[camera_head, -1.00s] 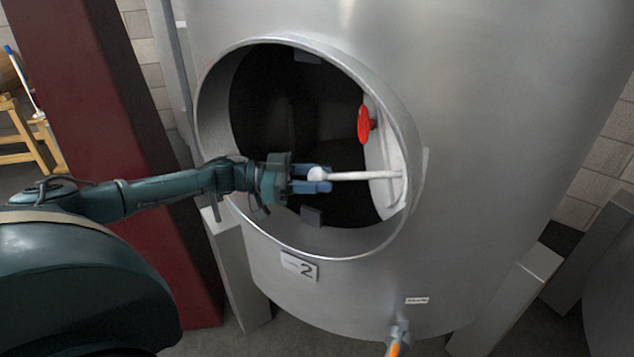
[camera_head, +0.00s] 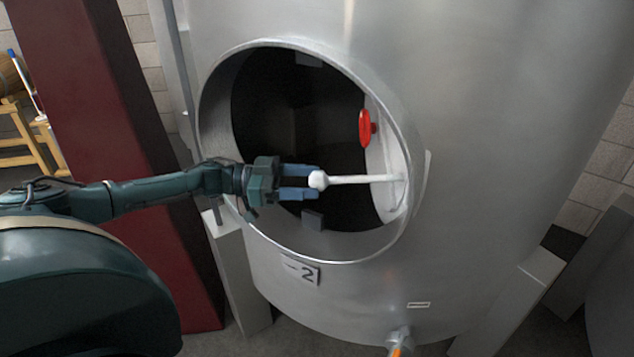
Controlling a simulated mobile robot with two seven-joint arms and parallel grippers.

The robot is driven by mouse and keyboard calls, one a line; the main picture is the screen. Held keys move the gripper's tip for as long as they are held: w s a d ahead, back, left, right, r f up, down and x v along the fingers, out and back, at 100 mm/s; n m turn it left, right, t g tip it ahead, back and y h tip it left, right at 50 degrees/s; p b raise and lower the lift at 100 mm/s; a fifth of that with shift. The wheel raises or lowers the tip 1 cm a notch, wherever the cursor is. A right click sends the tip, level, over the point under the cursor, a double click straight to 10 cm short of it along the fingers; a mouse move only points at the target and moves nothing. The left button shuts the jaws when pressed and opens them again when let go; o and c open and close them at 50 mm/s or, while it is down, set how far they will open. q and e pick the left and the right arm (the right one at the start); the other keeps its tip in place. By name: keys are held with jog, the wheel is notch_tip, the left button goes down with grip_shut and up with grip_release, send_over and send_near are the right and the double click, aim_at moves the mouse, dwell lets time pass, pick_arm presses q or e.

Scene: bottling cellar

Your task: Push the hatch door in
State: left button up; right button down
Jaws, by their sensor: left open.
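The hatch door (camera_head: 386,160) is a pale panel seen nearly edge-on at the right side of the round hatch opening in a steel tank (camera_head: 480,120). It is swung inward. A red knob (camera_head: 365,128) sits on its upper part. A white bar handle (camera_head: 352,180) with a round end sticks out from the door to the left. My left gripper (camera_head: 318,181) is open in front of the opening, its blue fingers at the handle's round end. I cannot tell whether they touch it. My right gripper is not in view.
The hatch rim (camera_head: 408,135) surrounds the dark tank interior. A dark red pillar (camera_head: 95,120) stands left of the tank. Grey tank legs (camera_head: 240,275) stand below. A valve with an orange part (camera_head: 398,340) sticks out at the bottom.

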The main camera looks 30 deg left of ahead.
pick_arm(q)
jog(key=b+v, duration=0.1)
jog(key=v, duration=0.9)
jog(key=shift+a, duration=0.15)
jog(key=shift+s, duration=0.1)
